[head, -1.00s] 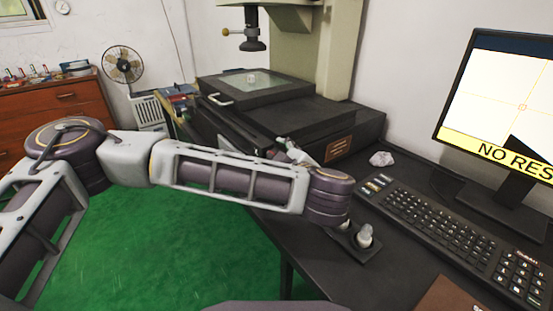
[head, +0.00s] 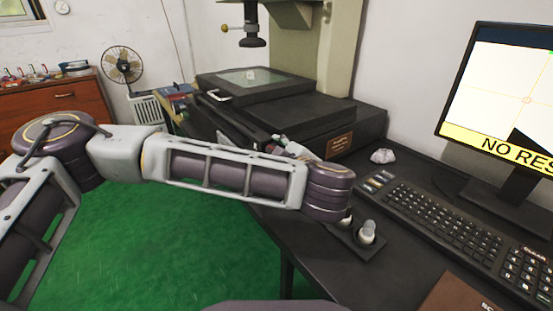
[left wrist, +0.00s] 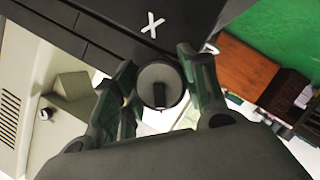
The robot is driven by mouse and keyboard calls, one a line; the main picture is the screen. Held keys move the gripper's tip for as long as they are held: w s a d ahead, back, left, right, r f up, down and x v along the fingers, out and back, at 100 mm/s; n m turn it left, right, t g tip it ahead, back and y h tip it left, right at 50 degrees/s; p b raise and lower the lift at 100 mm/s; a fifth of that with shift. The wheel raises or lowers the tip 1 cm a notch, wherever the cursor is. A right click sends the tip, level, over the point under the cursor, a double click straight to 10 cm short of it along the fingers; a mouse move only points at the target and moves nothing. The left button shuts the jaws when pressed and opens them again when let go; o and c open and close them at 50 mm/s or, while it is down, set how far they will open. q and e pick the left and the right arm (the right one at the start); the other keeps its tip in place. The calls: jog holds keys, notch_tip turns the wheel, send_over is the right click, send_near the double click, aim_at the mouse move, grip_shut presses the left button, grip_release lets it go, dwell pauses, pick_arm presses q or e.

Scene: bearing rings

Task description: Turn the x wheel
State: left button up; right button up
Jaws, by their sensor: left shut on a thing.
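The x wheel (left wrist: 160,86) is a round knob with a grey face and a dark slot, in the left wrist view. It sits just below a white X mark (left wrist: 152,25) on the dark machine side. My left gripper (left wrist: 160,92) has one finger on each side of the knob and is shut on it. In the head view my left gripper (head: 284,147) shows only in part at the machine's front edge, behind my forearm. The wheel is hidden there. My right gripper is not in view.
The measuring machine's stage (head: 295,86) carries a glass plate with a small pale part (head: 250,75). A monitor (head: 500,90) and keyboard (head: 450,230) stand at right. A small knobbed panel (head: 367,234) is close to my forearm. Green floor (head: 130,240) lies below the arm.

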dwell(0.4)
pick_arm(q)
jog(key=o, duration=1)
jog(key=shift+o, duration=0.2)
jog(key=v, duration=1.2)
dwell(0.4)
